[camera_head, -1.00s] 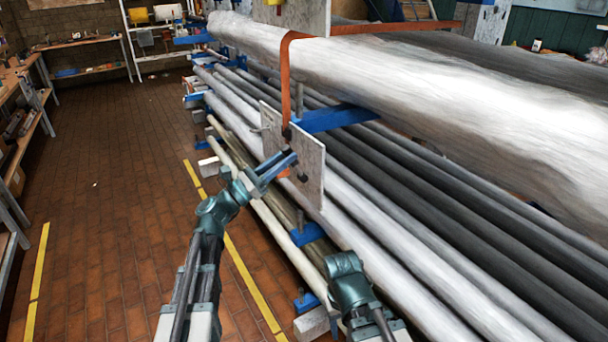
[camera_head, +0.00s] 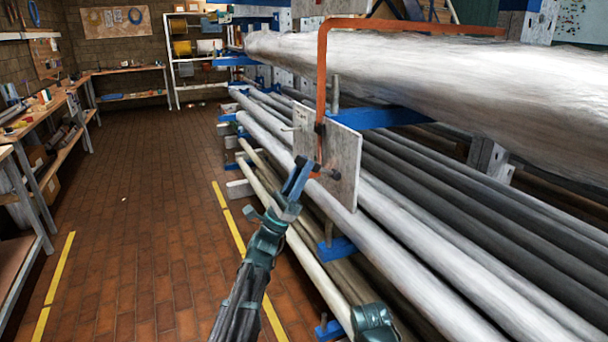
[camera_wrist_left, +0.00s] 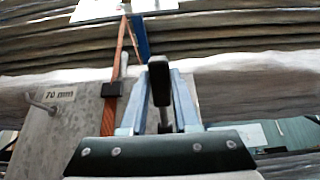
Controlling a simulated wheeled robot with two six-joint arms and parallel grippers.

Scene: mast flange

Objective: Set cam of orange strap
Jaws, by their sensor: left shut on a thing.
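The orange strap (camera_head: 321,75) runs over the big pale wrapped log and hangs down in front of a grey plate (camera_head: 343,150). In the left wrist view the strap (camera_wrist_left: 119,58) passes through a small black buckle (camera_wrist_left: 111,90) on the plate (camera_wrist_left: 50,125). My left gripper (camera_head: 299,172) is at the plate's lower left, beside the strap's lower end. In the wrist view my left gripper (camera_wrist_left: 160,90) is shut on a black handle (camera_wrist_left: 160,78) between its fingers. Whether this handle joins the buckle is not clear.
The pale log (camera_head: 430,75) lies above several long poles (camera_head: 420,230) on a rack with blue arms (camera_head: 376,118). A brick floor (camera_head: 150,220) with yellow lines is free at left. A workbench (camera_head: 45,120) stands at the far left.

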